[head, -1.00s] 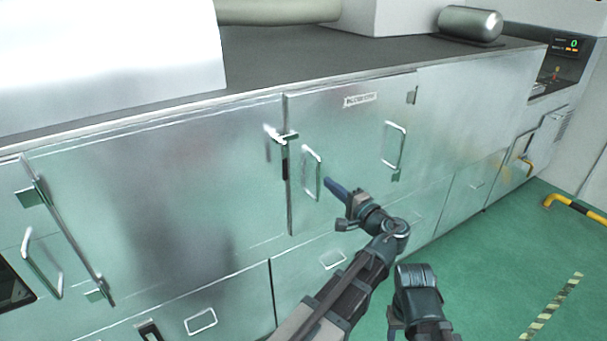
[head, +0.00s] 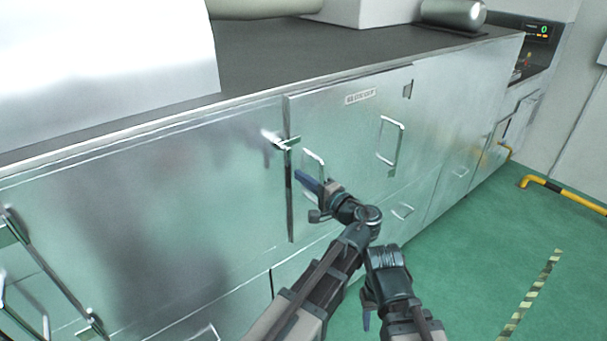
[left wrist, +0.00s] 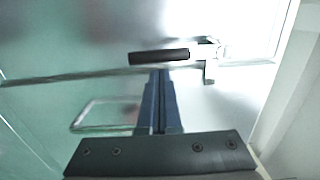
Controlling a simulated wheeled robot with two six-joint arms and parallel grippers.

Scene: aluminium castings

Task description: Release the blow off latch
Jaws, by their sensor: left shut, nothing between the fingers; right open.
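The latch (head: 281,142) is a bright metal catch at the seam between the large left panel and the smaller labelled door (head: 350,125). In the left wrist view its black grip (left wrist: 158,57) lies across the picture, with a metal bracket (left wrist: 208,50) at its right end. My left gripper (head: 301,177) is shut and empty, its blue fingers just below and right of the latch. In the left wrist view the fingertips (left wrist: 158,74) appear just under the black grip; I cannot tell whether they touch it. My right gripper (head: 366,319) is low, away from the latch, and open.
Two metal handles stand out from the labelled door, one (head: 314,165) close to my left gripper and one (head: 391,140) further right. A dark worktop (head: 300,60) overhangs above. Green floor (head: 470,255) is free at right, with a yellow-black rail (head: 565,193) beyond.

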